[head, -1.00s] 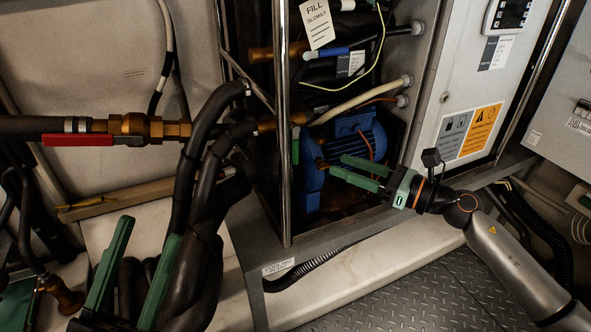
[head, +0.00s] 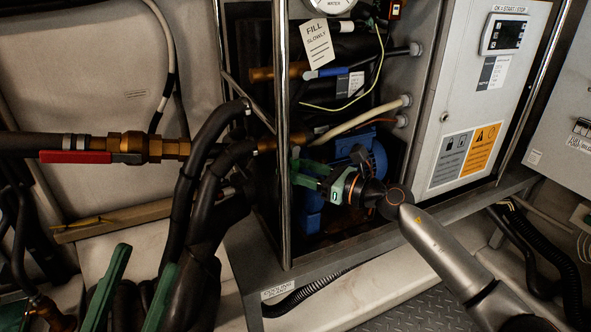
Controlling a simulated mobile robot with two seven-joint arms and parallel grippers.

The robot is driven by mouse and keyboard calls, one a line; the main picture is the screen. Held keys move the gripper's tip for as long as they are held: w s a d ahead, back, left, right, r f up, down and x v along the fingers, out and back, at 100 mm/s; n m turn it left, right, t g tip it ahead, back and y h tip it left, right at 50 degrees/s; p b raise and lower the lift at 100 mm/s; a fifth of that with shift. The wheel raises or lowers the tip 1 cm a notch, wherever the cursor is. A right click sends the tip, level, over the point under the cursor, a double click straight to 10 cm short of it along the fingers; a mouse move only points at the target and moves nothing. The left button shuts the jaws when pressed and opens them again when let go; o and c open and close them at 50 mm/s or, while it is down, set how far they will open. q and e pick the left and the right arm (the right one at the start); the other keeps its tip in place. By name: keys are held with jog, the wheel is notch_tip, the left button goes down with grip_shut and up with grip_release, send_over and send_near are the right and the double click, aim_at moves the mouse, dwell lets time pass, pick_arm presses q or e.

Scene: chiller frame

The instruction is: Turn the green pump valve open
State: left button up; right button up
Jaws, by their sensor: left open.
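The green pump valve's handle (head: 295,154) shows as a small green piece just right of the chrome post, beside the blue pump (head: 366,160). It is partly hidden by the post and my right gripper. My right gripper (head: 302,174) is inside the frame in front of the pump, its green fingers pointing left and reaching close to the valve. The fingers look apart; I cannot tell whether they touch the handle. My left gripper (head: 132,290) is open and empty at the bottom left, its two green fingers pointing up, away from the valve.
The chrome post (head: 283,120) stands directly left of the pump. Thick black hoses (head: 195,170) hang between it and my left gripper. A red-handled brass valve (head: 75,157) is at the left. A grey control cabinet (head: 465,110) bounds the right side.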

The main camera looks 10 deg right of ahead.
jog(key=shift+c, duration=0.2)
grip_shut()
dwell(1.2)
